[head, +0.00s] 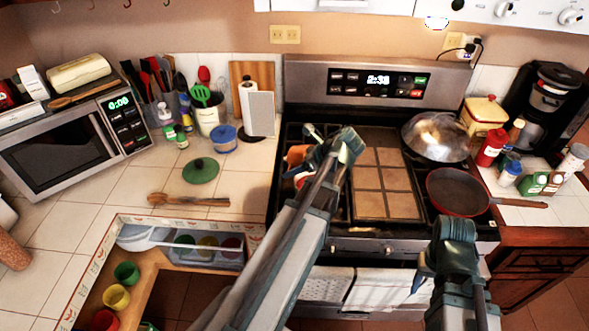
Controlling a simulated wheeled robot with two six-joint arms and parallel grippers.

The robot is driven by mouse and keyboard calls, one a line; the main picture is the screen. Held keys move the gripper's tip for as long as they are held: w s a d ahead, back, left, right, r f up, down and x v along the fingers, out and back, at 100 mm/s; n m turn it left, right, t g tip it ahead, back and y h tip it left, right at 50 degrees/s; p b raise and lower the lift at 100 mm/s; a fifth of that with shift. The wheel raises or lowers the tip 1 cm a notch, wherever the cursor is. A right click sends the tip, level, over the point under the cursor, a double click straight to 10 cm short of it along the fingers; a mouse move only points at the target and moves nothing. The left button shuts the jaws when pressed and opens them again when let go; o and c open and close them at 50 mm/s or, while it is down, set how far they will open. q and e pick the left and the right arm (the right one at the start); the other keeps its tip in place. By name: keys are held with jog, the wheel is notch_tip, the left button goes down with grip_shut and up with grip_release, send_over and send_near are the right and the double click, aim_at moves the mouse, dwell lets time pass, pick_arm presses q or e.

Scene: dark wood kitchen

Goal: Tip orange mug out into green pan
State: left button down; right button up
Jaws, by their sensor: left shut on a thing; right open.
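My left gripper (318,153) is over the left side of the stove and is shut on the orange mug (297,154). The mug is partly covered by the gripper, and its tilt is hard to tell. Below it is a small reddish and white patch that I cannot make out. I cannot make out a green pan; my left arm covers part of the left burners. A green lid (200,170) lies on the tiled counter left of the stove. My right gripper (428,272) is open and empty in front of the stove.
A red-rimmed dark pan (458,190) sits on the stove's right side, with a shiny dome (436,137) behind it. A griddle (384,182) fills the middle. Wooden spoons (188,200) lie on the left counter; an open drawer (140,262) holds cups.

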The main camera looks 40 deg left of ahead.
dwell(0.4)
pick_arm(q)
jog(key=shift+d+f+y+b, duration=0.2)
jog(key=shift+y+b, duration=0.1)
jog(key=shift+b, duration=0.4)
jog(key=shift+y+b, duration=0.5)
jog(key=shift+b, duration=0.15)
jog(key=shift+d+f+y+b, duration=0.2)
jog(key=shift+y+b, duration=0.1)
jog(key=shift+b, duration=0.4)
jog(key=shift+d+r+y+b, duration=0.1)
jog(key=shift+d+y+b, duration=0.05)
jog(key=shift+y+b, duration=0.55)
